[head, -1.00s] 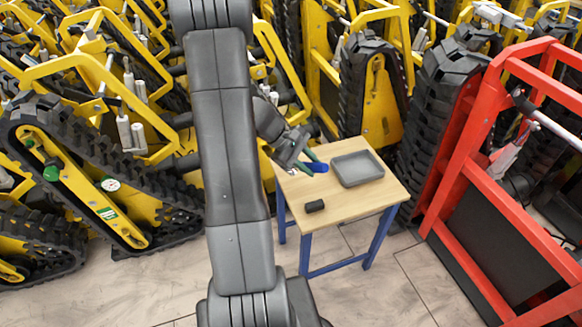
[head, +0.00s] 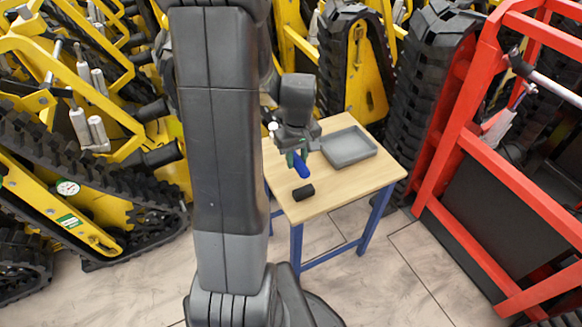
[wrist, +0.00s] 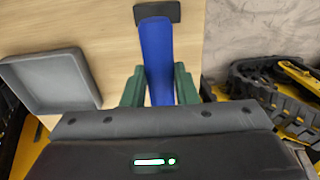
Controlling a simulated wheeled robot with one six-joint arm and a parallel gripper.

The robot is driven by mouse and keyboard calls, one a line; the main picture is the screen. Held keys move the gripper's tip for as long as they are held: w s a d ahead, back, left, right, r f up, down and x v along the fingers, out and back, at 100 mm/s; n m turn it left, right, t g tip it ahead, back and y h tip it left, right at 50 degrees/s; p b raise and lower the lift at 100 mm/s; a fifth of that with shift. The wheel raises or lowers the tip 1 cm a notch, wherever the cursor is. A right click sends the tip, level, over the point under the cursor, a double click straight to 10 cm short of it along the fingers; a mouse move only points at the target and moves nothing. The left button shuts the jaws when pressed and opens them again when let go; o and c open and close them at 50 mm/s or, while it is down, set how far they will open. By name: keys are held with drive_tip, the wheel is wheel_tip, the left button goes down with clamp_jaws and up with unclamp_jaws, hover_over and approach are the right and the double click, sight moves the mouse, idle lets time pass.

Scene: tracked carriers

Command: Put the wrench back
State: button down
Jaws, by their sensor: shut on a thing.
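The wrench shows as a long blue handle (head: 301,167), and also in the wrist view (wrist: 157,52). My gripper (head: 295,157) is shut on it, with a green finger on each side in the wrist view (wrist: 160,90). The handle points down toward the front of the small wooden table (head: 345,188). Its other end is hidden by my gripper. I cannot tell whether it touches the table. A shallow grey tray (head: 349,148) lies empty on the table, right of my gripper; it is at the left in the wrist view (wrist: 48,84).
A small black block (head: 303,192) lies on the table just beyond the handle's end. Yellow tracked carriers (head: 95,205) crowd the left and back. A red frame (head: 455,150) stands close at the right. The table's front right is bare, with open floor before it.

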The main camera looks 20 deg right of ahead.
wheel_tip(320, 180, down, 5)
drive_tip(key=shift+f+b, duration=0.2)
drive_tip(key=shift+b, duration=0.35)
drive_tip(key=c, duration=1.1)
unclamp_jaws()
drive_tip(key=shift+c, duration=0.2)
drive_tip(key=shift+r, duration=0.15)
drive_tip(key=r+p, duration=0.1)
drive_tip(key=r, duration=0.5)
drive_tip(key=r+p, duration=0.1)
drive_tip(key=r, duration=0.5)
drive_tip(key=shift+s+p, duration=0.2)
drive_tip(key=shift+p, duration=0.2)
drive_tip(key=shift+f, duration=0.15)
wheel_tip(320, 180, down, 13)
drive_tip(key=b, duration=0.3)
drive_tip(key=shift+w+r, duration=0.15)
drive_tip(key=shift+r, duration=0.05)
drive_tip(key=shift+r+p, duration=0.6)
drive_tip(key=shift+r, duration=1.65)
drive_tip(key=shift+f, duration=0.1)
